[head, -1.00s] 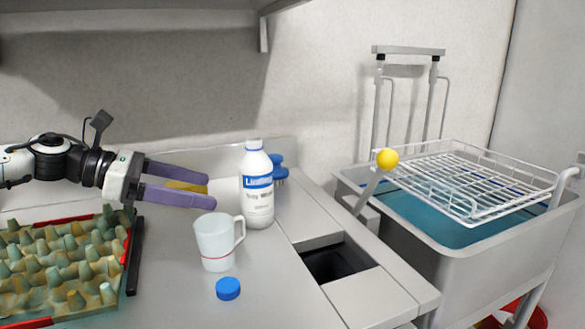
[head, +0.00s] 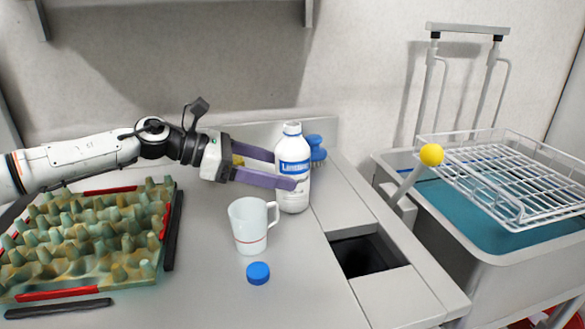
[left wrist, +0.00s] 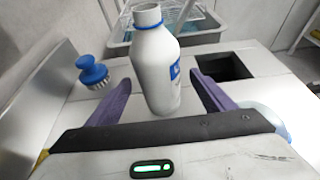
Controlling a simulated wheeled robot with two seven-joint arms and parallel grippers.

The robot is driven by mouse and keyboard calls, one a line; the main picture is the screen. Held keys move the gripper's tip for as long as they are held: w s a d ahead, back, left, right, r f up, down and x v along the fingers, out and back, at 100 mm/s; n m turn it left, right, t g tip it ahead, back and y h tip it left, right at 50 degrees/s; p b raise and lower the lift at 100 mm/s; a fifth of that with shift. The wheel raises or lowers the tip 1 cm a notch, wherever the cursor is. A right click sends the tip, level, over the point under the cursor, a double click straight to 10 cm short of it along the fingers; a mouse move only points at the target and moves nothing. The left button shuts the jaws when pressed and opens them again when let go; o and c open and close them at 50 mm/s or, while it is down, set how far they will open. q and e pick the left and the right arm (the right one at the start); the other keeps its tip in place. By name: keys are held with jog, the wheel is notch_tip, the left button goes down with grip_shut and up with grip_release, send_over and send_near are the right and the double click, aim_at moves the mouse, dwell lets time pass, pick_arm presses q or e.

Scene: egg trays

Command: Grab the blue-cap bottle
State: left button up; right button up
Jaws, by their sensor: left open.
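A white bottle (head: 293,170) with a blue label and a blue ring at its neck stands upright on the counter. Its mouth looks open, with no cap on it. My left gripper (head: 284,169) is open, its purple fingers reaching to either side of the bottle. In the left wrist view the bottle (left wrist: 156,72) stands between the spread fingertips (left wrist: 161,84), with gaps on both sides. A loose blue cap (head: 258,273) lies on the counter in front of the white mug. My right gripper is not in view.
A white mug (head: 248,226) stands just in front of the bottle. A blue brush (head: 316,150) is behind it. An egg tray (head: 88,235) lies at left. A square opening (head: 362,255) is in the counter at right, beside a sink with a wire rack (head: 510,175).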

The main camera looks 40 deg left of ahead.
aim_at(293, 170)
pick_arm(q)
jog(key=p+x, duration=0.1)
jog(key=x, duration=0.2)
jog(key=shift+w+r+p, duration=0.2)
jog(key=shift+r+p, duration=0.1)
jog(key=shift+p, duration=0.05)
jog(key=shift+w+d+f, duration=0.3)
jog(key=shift+f, duration=0.1)
jog(key=shift+c, duration=0.4)
jog(key=c, duration=1.5)
jog(key=shift+o, duration=0.3)
jog(key=shift+r, duration=0.15)
